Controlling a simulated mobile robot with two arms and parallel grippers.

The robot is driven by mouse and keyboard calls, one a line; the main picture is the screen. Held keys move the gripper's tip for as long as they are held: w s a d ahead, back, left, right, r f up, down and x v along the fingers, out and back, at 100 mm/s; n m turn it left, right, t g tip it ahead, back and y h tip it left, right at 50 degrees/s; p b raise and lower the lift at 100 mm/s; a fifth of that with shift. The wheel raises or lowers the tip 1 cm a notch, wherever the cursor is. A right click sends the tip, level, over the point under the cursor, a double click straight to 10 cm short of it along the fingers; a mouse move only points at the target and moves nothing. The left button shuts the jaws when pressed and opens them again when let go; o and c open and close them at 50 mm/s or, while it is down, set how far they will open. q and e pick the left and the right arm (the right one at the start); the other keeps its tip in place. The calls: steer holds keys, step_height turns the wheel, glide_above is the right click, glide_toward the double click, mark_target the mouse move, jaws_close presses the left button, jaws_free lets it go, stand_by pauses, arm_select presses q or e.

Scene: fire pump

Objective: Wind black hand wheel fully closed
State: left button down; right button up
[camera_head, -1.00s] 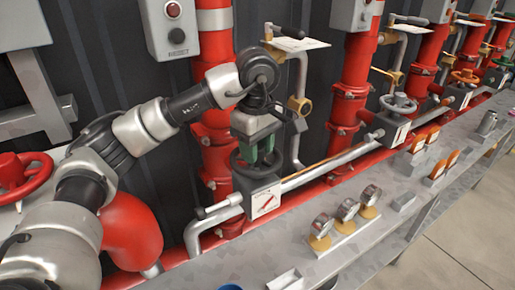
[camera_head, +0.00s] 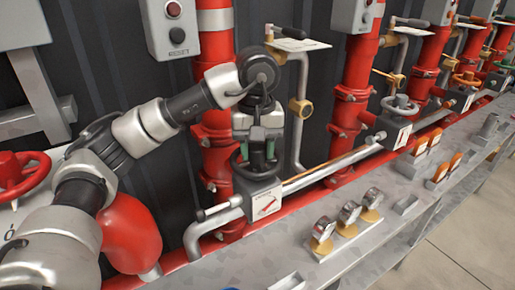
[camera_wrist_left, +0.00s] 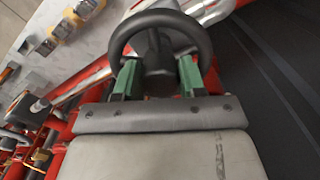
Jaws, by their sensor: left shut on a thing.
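The black hand wheel (camera_head: 258,170) sits on top of the grey valve block on the nearest red pipe. My left gripper (camera_head: 257,150) points down onto it from above, its green fingers shut on it. In the left wrist view the wheel's round dark rim (camera_wrist_left: 160,18) curves beyond the gripper (camera_wrist_left: 158,70), with one finger on each side of the dark hub. The gripper's palm hides the near part of the rim. The right gripper is in neither view.
A grey metal bench (camera_head: 335,262) runs along the front with several gauges (camera_head: 348,213) on it. A red wheel (camera_head: 20,172) is at the far left. Silver pipes (camera_head: 330,168) and red standpipes (camera_head: 350,95) stand close around the valve.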

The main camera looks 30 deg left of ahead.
arm_select(q)
steer(key=shift+s+d+f, duration=0.15)
steer(key=shift+f, duration=0.1)
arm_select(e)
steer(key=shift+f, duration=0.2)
